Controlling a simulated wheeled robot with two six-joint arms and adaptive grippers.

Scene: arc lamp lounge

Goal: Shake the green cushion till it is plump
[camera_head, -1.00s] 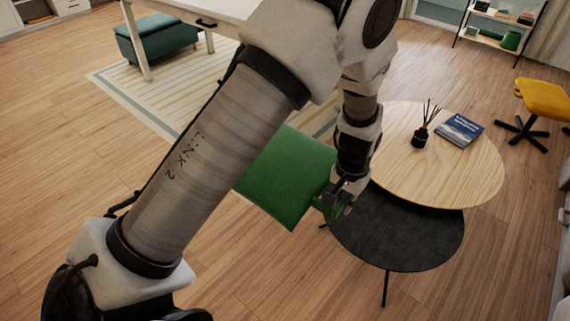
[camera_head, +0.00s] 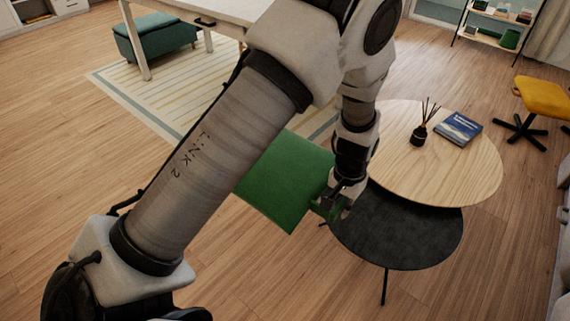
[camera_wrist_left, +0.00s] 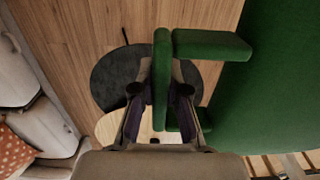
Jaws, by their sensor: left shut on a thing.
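The green cushion (camera_head: 286,181) hangs tilted in front of my left arm in the head view, its upper left part hidden behind my arm link. My left gripper (camera_head: 331,207) is shut on the loop at the cushion's right edge and holds it in the air, beside the low tables. In the left wrist view the cushion (camera_wrist_left: 275,75) fills the right side, and its green loop (camera_wrist_left: 162,75) passes between the fingers of my left gripper (camera_wrist_left: 160,112). My right gripper is not in view.
A round wood table (camera_head: 455,180) bears a reed diffuser (camera_head: 419,135) and a blue book (camera_head: 459,129). A lower dark round table (camera_head: 420,240) stands close to the gripper. A yellow stool (camera_head: 541,97) is at right, a teal bench (camera_head: 160,37) at back left. Floor at left is free.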

